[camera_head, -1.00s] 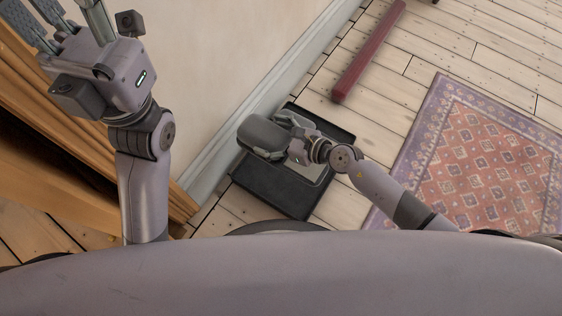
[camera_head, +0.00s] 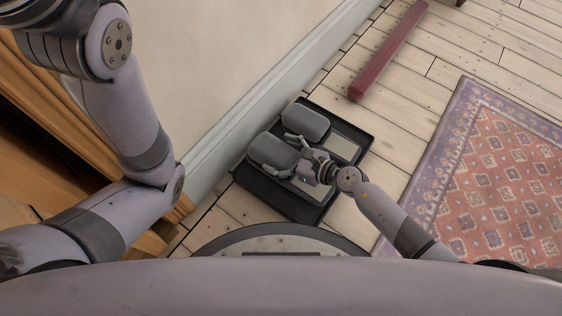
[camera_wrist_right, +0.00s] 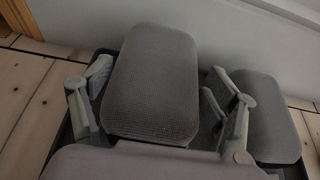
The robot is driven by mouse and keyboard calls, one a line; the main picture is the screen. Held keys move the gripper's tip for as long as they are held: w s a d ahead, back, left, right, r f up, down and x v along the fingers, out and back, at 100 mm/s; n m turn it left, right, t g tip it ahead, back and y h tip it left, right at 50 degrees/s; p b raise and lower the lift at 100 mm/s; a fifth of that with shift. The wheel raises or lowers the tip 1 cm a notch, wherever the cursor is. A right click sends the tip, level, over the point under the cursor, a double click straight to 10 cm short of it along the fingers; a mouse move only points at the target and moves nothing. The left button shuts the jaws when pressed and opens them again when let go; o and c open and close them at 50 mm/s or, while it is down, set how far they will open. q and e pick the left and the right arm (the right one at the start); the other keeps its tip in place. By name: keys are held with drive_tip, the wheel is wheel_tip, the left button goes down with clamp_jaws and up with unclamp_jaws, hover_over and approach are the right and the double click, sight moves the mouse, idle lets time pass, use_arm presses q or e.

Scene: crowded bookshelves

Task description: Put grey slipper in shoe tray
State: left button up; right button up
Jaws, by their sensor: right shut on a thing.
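The black shoe tray (camera_head: 268,192) lies on the floor against the wall. One grey slipper (camera_head: 272,151) is between the fingers of my right gripper (camera_head: 287,153), at the tray's wall-side edge. In the right wrist view this slipper (camera_wrist_right: 150,82) fills the space between the fingers (camera_wrist_right: 158,100), which are shut on it. A second grey slipper (camera_head: 306,122) lies beside it at the far end of the tray, and also shows at the right of the wrist view (camera_wrist_right: 264,118). I cannot tell whether the held slipper touches the tray bottom. My left gripper is out of view.
The wall with its white baseboard (camera_head: 215,148) runs close along the tray. A wooden cabinet (camera_head: 60,150) stands at the left. A red bar-like piece (camera_head: 390,48) and a patterned rug (camera_head: 500,170) lie right of the tray, with bare floorboards between.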

wheel_tip(320, 180, down, 3)
drive_tip(key=b, duration=0.2)
drive_tip(key=shift+f+b, duration=0.2)
drive_tip(key=shift+b, duration=0.1)
drive_tip(key=shift+r, duration=0.1)
drive_tip(key=o, duration=1.3)
drive_tip(key=shift+o, duration=0.2)
